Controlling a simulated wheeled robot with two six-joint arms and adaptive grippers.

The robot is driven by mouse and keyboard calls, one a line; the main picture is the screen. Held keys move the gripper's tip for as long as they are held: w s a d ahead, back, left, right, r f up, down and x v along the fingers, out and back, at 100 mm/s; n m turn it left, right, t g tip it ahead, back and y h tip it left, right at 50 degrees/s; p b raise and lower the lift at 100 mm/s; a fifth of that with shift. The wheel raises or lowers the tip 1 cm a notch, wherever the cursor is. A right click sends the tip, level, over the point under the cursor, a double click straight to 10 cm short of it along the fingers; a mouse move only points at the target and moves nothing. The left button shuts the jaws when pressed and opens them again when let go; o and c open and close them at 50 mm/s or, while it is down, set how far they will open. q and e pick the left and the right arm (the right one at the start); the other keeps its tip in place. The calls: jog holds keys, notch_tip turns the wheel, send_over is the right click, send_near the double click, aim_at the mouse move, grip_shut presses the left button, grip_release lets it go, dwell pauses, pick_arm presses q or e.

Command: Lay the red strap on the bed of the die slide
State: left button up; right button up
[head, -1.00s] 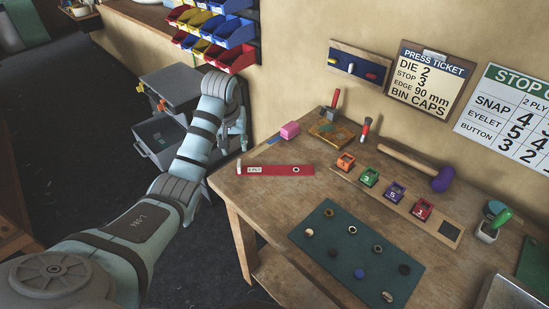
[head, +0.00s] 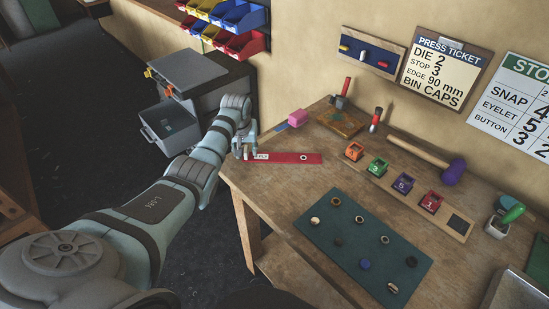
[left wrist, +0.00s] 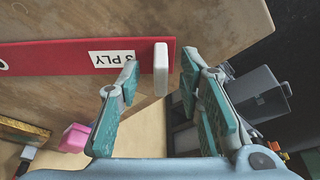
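The red strap (head: 288,158) lies flat along the left back part of the bench, with a white ply label and a dark-centred ring on it. In the left wrist view the red strap (left wrist: 60,55) has a white block (left wrist: 160,70) at its end. My left gripper (head: 243,152) is at that left end. Its fingers are open, one on each side of the white block, with gaps showing. I cannot tell whether they touch the bench. I cannot pick out the die slide for certain; a metal tray-like piece (head: 515,292) shows partly at the bottom right. My right gripper is not in view.
A wooden strip (head: 412,193) carries numbered coloured blocks. A green mat (head: 335,262) holds several small round parts. A mallet (head: 452,172), a pink block (head: 298,117) and a stamp pad (head: 342,122) lie behind. The bench between strap and mat is clear.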

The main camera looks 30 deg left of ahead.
pick_arm(q)
jog(key=shift+s+r, duration=0.15)
jog(key=c, duration=0.5)
grip_shut()
